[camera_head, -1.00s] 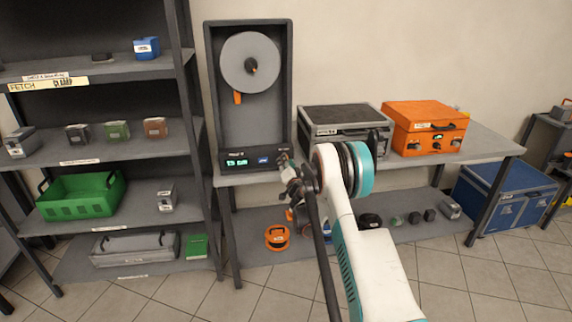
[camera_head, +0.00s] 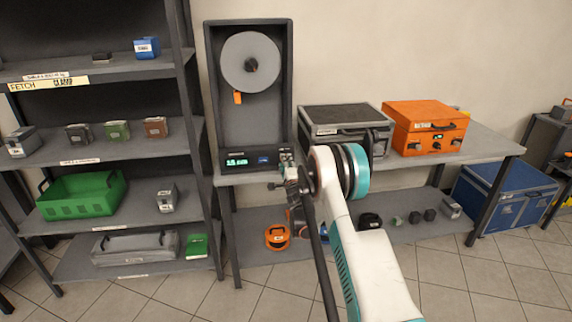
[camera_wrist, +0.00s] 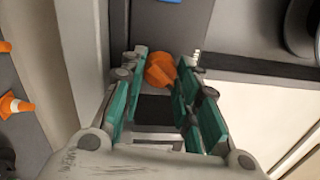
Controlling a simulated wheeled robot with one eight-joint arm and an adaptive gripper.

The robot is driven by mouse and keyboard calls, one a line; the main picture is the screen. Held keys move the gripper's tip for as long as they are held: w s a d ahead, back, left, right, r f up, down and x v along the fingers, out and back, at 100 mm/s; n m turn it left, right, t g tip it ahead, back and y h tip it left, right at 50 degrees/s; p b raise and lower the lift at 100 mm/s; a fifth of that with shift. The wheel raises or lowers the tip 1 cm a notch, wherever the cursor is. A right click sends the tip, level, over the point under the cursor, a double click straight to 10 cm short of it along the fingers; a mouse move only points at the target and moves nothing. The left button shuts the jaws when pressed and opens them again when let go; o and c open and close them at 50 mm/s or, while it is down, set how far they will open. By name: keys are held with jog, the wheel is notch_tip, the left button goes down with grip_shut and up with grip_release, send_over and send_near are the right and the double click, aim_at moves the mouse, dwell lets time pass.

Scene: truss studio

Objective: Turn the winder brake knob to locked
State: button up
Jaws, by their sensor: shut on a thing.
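The winder (camera_head: 213,90) is a tall dark cabinet on the bench with a round grey disc (camera_head: 238,70) and an orange tab (camera_head: 238,98) below it. Its base panel has a lit green display (camera_head: 237,161) and a blue label. The orange knob (camera_wrist: 160,72) shows in the wrist view between my fingers. My gripper (camera_wrist: 162,82) is shut on it, with teal finger pads on either side. In the head view my gripper (camera_head: 288,168) is at the right end of the base panel and hides the knob. I cannot read the knob's setting.
A dark case (camera_head: 345,118) and an orange case (camera_head: 428,125) stand on the bench right of the winder, behind my arm. A shelf rack (camera_head: 190,100) stands close on the left. Small items lie on the bench's lower shelf (camera_head: 340,236). Tiled floor is open in front.

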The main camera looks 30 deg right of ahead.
jog(key=shift+s+f+m, duration=0.1)
jog(key=shift+m, duration=0.5)
jog(key=o, duration=1.1)
jog(key=shift+d, duration=0.1)
jog(key=v, duration=1.2)
